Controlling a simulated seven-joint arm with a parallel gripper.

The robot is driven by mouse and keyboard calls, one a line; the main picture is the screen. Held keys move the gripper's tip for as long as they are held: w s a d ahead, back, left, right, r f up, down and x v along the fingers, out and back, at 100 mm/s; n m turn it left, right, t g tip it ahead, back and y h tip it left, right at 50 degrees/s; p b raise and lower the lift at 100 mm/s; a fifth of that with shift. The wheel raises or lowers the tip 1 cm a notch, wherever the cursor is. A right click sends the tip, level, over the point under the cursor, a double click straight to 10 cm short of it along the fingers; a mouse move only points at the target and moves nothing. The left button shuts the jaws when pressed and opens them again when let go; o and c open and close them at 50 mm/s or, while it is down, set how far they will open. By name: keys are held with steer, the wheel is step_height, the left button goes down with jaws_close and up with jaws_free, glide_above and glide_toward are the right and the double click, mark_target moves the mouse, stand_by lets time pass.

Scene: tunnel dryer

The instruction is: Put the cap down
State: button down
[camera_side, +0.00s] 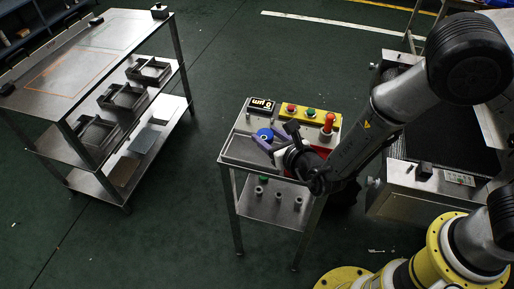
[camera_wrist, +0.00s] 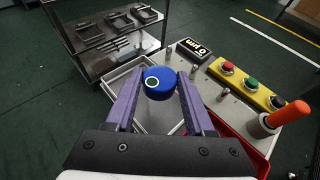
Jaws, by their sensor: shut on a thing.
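The cap is a round blue piece with a pale ring on its face (camera_wrist: 158,83). It shows in the wrist view between the tips of my gripper's purple fingers (camera_wrist: 156,88). In the side view the blue cap (camera_side: 264,135) is at my gripper (camera_side: 267,142), over the small metal table. My gripper is shut on the cap. A shallow metal tray (camera_wrist: 121,72) lies on the table below and to the left of it. I cannot tell how high the cap is above the table.
A yellow panel with red and green buttons (camera_side: 310,113), a black display (camera_side: 262,104) and an orange-handled tool (camera_side: 328,123) are on the table. Short metal pegs (camera_wrist: 222,95) stand close to the right finger. A red bin (camera_wrist: 250,150) is at right. A shelf rack (camera_side: 104,62) stands left.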

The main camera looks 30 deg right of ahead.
mark_target(257, 155)
steer(key=w+f, duration=0.1)
steer(key=f, duration=0.1)
steer(key=w+a+f, duration=0.1)
steer(key=w+f, duration=0.1)
steer(key=shift+a, duration=0.2)
steer(key=shift+a+f, duration=0.1)
steer(key=shift+f, duration=1.4)
steer(key=shift+f, duration=0.2)
steer(key=c, duration=0.5)
jaws_free()
steer(key=shift+c, duration=0.2)
